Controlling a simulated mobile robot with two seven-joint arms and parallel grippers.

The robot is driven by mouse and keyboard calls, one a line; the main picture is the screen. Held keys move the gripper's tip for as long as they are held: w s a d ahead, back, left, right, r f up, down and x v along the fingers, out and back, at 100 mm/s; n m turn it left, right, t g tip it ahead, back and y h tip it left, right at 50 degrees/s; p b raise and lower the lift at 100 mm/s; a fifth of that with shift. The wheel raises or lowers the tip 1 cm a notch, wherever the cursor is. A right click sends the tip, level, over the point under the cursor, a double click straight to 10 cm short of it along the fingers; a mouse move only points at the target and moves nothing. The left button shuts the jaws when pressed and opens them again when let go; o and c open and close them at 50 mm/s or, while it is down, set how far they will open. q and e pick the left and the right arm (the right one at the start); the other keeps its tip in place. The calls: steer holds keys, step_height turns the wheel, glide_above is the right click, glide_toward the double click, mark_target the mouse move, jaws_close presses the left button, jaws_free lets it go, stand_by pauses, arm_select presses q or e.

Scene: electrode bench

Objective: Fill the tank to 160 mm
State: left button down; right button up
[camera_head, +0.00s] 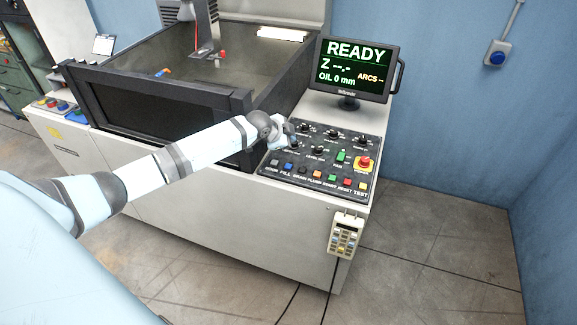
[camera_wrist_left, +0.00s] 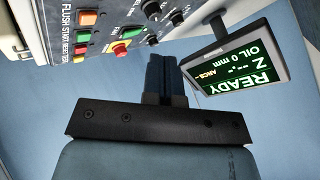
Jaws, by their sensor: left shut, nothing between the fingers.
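The machine's tank (camera_head: 140,108) is a dark-framed basin at the left and centre of the head view, with its front panel upright. My left gripper (camera_head: 290,138) is over the panel's left part, near the knobs. In the left wrist view its fingers (camera_wrist_left: 163,75) are shut together and empty. My right gripper is out of view.
A red emergency button (camera_head: 364,163) on a yellow base stands at the panel's right. A handheld pendant (camera_head: 346,233) hangs on the machine's front, its cable running to the floor. The floor at the right is clear. A blue wall (camera_head: 450,120) stands behind.

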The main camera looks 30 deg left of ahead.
arm_select(q)
steer(key=f, duration=0.1)
steer(key=b, duration=0.3)
glide_above(289, 166)
step_height(289, 166, down, 6)
steer(key=shift+s+r, duration=0.1)
steer(key=shift+r, duration=0.05)
steer(key=shift+f+b, duration=0.6)
steer(key=shift+f, duration=0.3)
steer(key=shift+f, duration=0.15)
stand_by(0.9)
steer(key=shift+f, duration=0.3)
